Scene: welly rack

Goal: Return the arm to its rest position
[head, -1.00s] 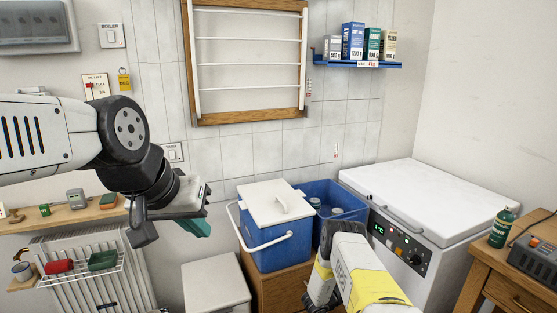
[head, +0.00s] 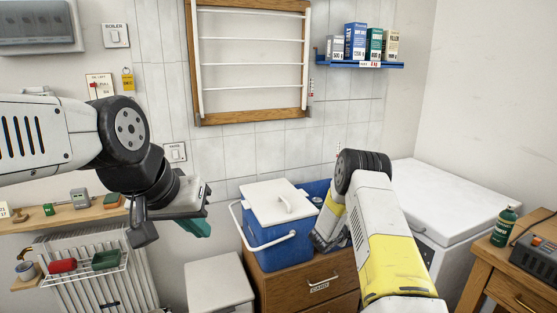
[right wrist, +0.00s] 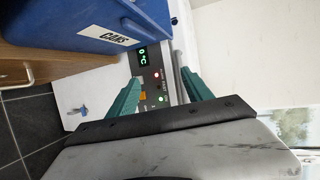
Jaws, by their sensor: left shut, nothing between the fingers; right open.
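My left gripper (head: 196,226) hangs at the left of the head view, in front of the wall and above the radiator. Its green fingers are shut and hold nothing. My right arm comes up from the lower middle of the head view; its fingers are hidden there. In the right wrist view my right gripper (right wrist: 160,92) has its two green fingers spread apart with nothing held between them. Beyond them is the control panel of the white chest freezer (head: 455,205).
A blue cool box (head: 272,242) with a white lid stands on a wooden drawer cabinet (head: 335,272). Beside it is a blue bin, labelled CANS in the right wrist view (right wrist: 100,30). A wooden bench (head: 500,262) with a green bottle (head: 503,227) stands at right.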

